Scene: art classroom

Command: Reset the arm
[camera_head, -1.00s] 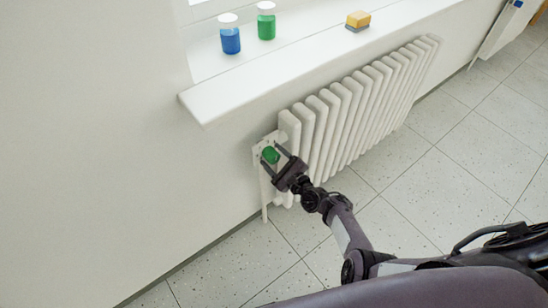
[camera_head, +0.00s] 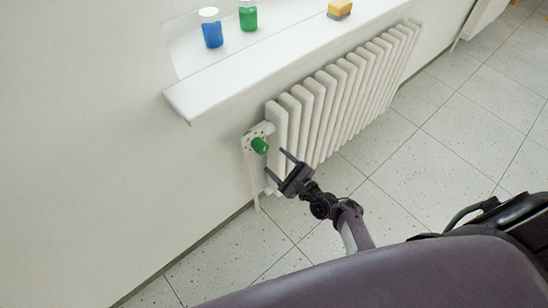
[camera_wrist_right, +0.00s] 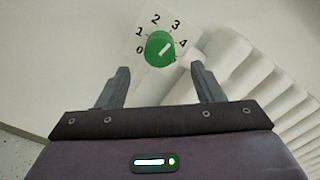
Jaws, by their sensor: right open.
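My right gripper (camera_head: 276,164) is open and empty in the head view, a little below and to the right of the green knob (camera_head: 259,146). In the right wrist view its two fingers (camera_wrist_right: 160,84) stand wide apart, and the green knob (camera_wrist_right: 160,48) lies beyond their tips, apart from them. The knob sits on a white plate (camera_wrist_right: 131,60) with the numbers 0 to 4 around it. The white line on the knob points up and right, roughly between 3 and 4. My left gripper is not in view.
A white ribbed radiator (camera_head: 335,103) stands right of the knob under a white windowsill (camera_head: 235,86). On the sill are a blue jar (camera_head: 212,33), a green jar (camera_head: 248,18) and a yellow sponge (camera_head: 340,9). The tiled floor (camera_head: 445,135) to the right is open.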

